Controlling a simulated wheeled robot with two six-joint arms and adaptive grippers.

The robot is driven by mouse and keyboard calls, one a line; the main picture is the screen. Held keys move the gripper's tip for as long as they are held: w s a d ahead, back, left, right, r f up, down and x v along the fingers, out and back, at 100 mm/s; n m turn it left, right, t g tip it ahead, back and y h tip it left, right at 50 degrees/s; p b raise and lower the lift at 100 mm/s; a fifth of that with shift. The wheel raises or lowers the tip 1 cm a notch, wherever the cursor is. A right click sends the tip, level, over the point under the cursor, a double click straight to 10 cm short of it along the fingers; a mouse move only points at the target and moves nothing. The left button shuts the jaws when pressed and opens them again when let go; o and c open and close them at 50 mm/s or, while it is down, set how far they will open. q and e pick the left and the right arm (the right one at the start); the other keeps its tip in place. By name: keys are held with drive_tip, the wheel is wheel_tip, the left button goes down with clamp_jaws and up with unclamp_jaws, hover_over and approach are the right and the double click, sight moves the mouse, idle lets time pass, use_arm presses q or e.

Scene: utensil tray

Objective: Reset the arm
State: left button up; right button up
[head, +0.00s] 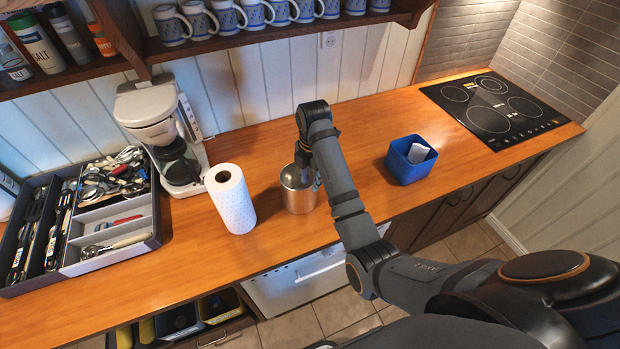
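My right arm reaches in from the lower right over the counter. Its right gripper (303,160) points down at the top of a shiny metal canister (297,197) on the wooden counter. The gripper is dark and small here and partly hidden by its own wrist. I cannot tell whether its fingers are open or shut, or whether they touch the canister. My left gripper is not in view.
A paper towel roll (231,200) stands just left of the canister, with a coffee maker (165,135) behind it. A utensil tray (110,238) lies at the left. A blue bin (408,168) stands right of my arm. A cooktop (492,108) is far right.

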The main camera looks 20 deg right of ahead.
use_arm(q)
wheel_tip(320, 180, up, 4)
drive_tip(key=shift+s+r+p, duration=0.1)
drive_tip(key=shift+p, duration=1.1)
use_arm(e)
wheel_tip(320, 180, up, 4)
drive_tip(key=shift+s+r, duration=0.1)
